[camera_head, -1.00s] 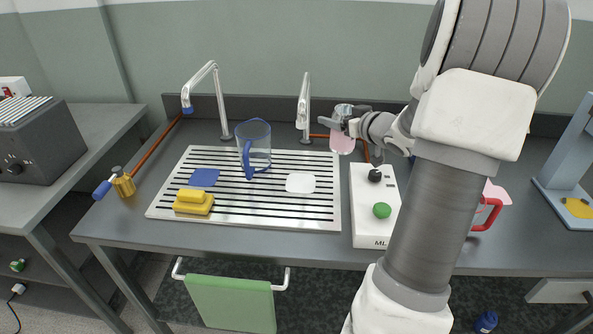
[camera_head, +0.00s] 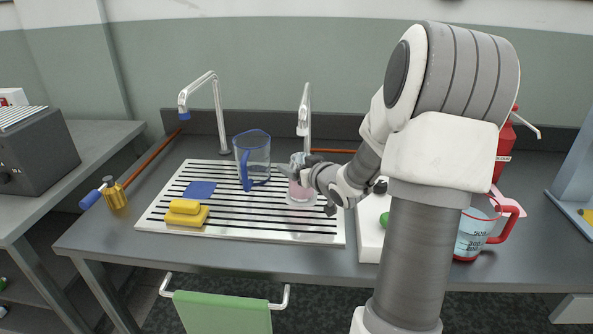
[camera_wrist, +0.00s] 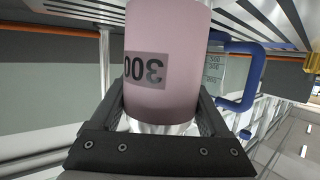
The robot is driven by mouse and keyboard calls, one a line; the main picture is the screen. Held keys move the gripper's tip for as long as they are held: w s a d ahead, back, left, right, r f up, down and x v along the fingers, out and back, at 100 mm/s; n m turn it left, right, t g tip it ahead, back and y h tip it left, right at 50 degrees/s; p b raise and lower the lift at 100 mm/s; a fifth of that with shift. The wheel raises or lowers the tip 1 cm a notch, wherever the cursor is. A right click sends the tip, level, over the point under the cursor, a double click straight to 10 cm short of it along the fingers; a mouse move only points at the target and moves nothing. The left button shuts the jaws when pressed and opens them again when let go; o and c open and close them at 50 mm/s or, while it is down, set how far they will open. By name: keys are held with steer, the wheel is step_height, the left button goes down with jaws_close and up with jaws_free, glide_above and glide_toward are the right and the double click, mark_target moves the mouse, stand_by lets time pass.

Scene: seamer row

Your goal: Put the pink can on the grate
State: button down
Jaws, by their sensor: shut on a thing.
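The pink can (camera_head: 300,192) is upright at the right part of the slotted metal grate (camera_head: 240,233). My gripper (camera_head: 301,176) is shut on it from the right. In the wrist view the pink can (camera_wrist: 162,60) sits between the fingers of my gripper (camera_wrist: 163,108), with a dark "300" label facing the camera. The can's base is at or just above the grate; I cannot tell if it touches. The white patch on the grate is mostly hidden by the can.
A clear pitcher with a blue handle (camera_head: 253,160) stands on the grate left of the can. A blue patch (camera_head: 199,190) and a yellow sponge (camera_head: 186,213) lie further left. A tap (camera_head: 304,110) rises behind the can. A red-handled jug (camera_head: 473,235) stands right of my arm.

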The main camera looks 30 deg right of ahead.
steer(key=shift+f, duration=0.1)
jaws_free()
steer(key=shift+r, duration=0.25)
steer(key=shift+s+r, duration=0.15)
steer(key=shift+s, duration=0.2)
steer(key=p+v, duration=0.4)
steer(key=v, duration=0.7)
steer(key=shift+s, duration=0.1)
